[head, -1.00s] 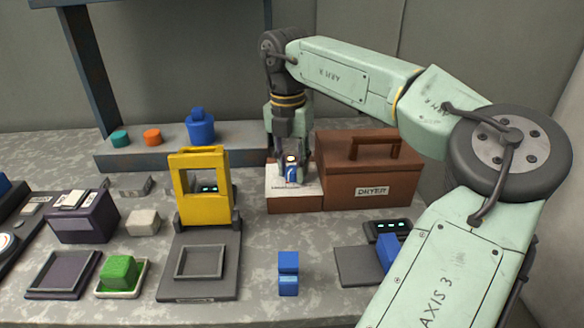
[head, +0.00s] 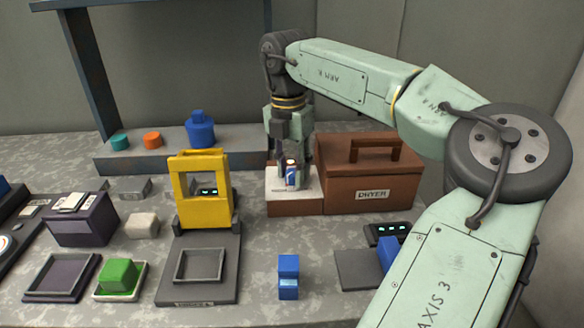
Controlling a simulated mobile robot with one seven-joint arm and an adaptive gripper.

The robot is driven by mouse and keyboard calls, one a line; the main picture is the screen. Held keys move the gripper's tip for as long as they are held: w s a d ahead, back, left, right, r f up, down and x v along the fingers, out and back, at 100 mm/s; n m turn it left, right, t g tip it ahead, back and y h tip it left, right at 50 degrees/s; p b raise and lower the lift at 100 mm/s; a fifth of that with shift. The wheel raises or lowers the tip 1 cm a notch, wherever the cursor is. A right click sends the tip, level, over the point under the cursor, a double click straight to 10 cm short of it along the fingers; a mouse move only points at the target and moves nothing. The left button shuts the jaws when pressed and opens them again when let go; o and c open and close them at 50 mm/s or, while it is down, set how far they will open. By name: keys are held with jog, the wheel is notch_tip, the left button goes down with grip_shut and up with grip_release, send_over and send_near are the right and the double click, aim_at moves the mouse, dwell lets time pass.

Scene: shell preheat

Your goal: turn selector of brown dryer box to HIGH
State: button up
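The brown dryer box (head: 368,185) stands at the back right of the table, with a handle on its lid and a label reading DRYER. A lower part with a pale top panel (head: 305,197) adjoins its left side. A small blue and white upright piece with a reddish top (head: 292,174), likely the selector, stands on that panel. My gripper (head: 291,168) points down over the panel, right at this piece. The fingers are small and partly merged with it, so I cannot tell whether they grip it. The selector's setting is not readable.
A yellow frame press (head: 206,212) stands left of the dryer. Blue blocks (head: 288,277) lie in front. A dark pad with a small lit display (head: 387,232) is at the right. A grey shelf (head: 180,152) with coloured pieces is behind. Bare table lies between the dryer and the blue blocks.

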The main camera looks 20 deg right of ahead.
aim_at(289, 171)
jog(key=o, duration=0.3)
notch_tip(289, 171, up, 12)
jog(key=shift+w+a, duration=0.15)
jog(key=shift+w, duration=0.05)
dwell(0.5)
